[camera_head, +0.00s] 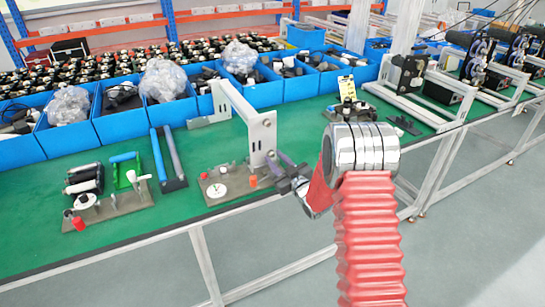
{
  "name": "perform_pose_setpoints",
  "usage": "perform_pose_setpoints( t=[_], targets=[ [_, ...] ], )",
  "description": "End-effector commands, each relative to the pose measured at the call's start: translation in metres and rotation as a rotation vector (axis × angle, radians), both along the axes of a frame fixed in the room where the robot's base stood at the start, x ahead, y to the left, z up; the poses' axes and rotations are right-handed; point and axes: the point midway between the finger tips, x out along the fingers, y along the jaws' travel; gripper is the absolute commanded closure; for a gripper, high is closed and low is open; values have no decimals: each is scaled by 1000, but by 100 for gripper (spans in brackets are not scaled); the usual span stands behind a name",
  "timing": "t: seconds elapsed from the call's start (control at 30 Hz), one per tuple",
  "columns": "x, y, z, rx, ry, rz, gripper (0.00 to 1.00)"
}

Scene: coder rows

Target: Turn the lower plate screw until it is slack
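A white bracket with an upright plate (262,140) stands on the bench, with its arm running back to the left. Dark spots on this plate may be screws, but they are too small to tell apart. My gripper (277,168) is at the plate's lower right side, close to its lower edge. Whether it touches the plate or a screw cannot be told. Its fingers are small and dark here, and their gap is unclear. My red arm hides the bench just to the right.
A base with a white disc (217,190) and an orange-red knob (253,181) lies left of my gripper. Another fixture (107,205) and blue and grey bars (168,160) lie further left. Blue bins (112,124) line the back. The green bench top (40,235) is clear at front left.

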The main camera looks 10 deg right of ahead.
Motion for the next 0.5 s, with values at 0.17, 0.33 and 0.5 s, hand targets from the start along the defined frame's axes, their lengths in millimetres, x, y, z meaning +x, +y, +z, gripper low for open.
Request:
perform_pose_setpoints(
  t=[0.17, 0.33, 0.5],
  targets=[
    [0, 0, 0, 129, 43, 0, 70],
    [0, 0, 0, 255, 85, 0, 70],
    [0, 1, 0, 382, 127, 0, 70]
  ],
)
